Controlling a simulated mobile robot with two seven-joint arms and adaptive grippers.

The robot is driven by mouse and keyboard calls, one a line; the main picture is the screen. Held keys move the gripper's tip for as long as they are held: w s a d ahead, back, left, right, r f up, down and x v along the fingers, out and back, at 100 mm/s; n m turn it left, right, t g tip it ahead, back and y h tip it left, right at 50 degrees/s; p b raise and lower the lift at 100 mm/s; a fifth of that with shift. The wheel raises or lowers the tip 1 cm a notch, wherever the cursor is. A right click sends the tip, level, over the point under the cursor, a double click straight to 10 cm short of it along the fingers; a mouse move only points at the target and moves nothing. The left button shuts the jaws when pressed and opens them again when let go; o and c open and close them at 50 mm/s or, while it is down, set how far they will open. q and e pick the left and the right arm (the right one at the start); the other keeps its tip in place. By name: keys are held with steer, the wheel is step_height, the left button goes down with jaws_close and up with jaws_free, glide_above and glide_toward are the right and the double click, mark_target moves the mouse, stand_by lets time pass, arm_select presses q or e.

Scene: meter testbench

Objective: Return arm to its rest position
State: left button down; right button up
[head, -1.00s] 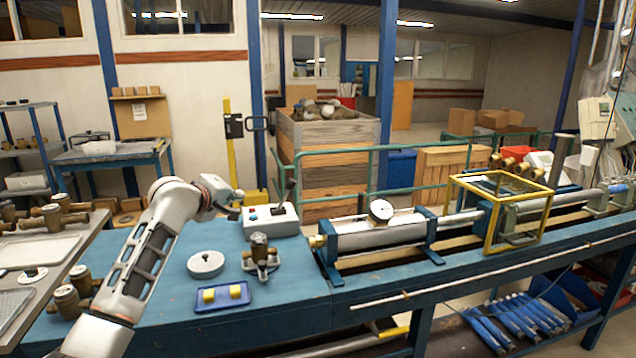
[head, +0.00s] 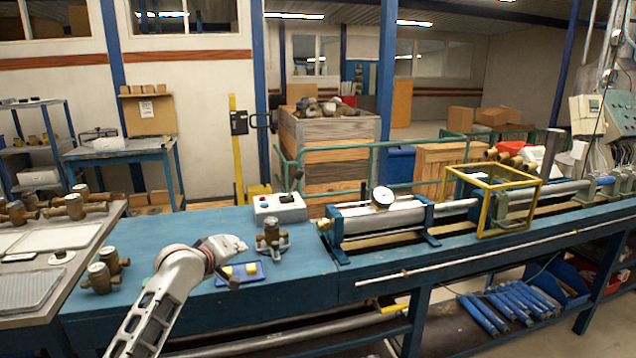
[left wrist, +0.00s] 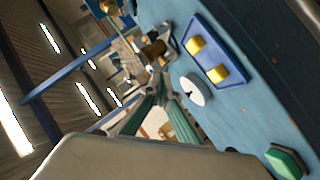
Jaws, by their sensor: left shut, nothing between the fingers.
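My left arm (head: 165,290) comes in from the lower left over the blue bench. The white round disc (left wrist: 192,90) and the blue tray with two yellow blocks lie on the bench past the fingers. My right gripper is in neither current view.
A brass meter on a stand (head: 271,236) and a control box (head: 279,208) with a lever stand behind the tray. Brass meters (head: 98,277) sit at the bench's left end. A test rig with a yellow frame (head: 484,222) stretches right. The bench front right of the tray is clear.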

arm_select(q)
steer(key=s+f+m+g, duration=0.1)
steer(key=s+f+m, duration=0.4)
steer(key=s+f, duration=1.75)
steer(key=s+f+m, duration=0.3)
steer(key=s+f, duration=0.2)
steer(key=s, duration=0.8)
steer(key=s+f+m+g+y, duration=0.1)
steer(key=s+f+m, duration=0.2)
steer(key=s, duration=1)
step_height(320, 180, down, 3)
steer(key=shift+r, duration=0.15)
steer(key=shift+d, duration=0.1)
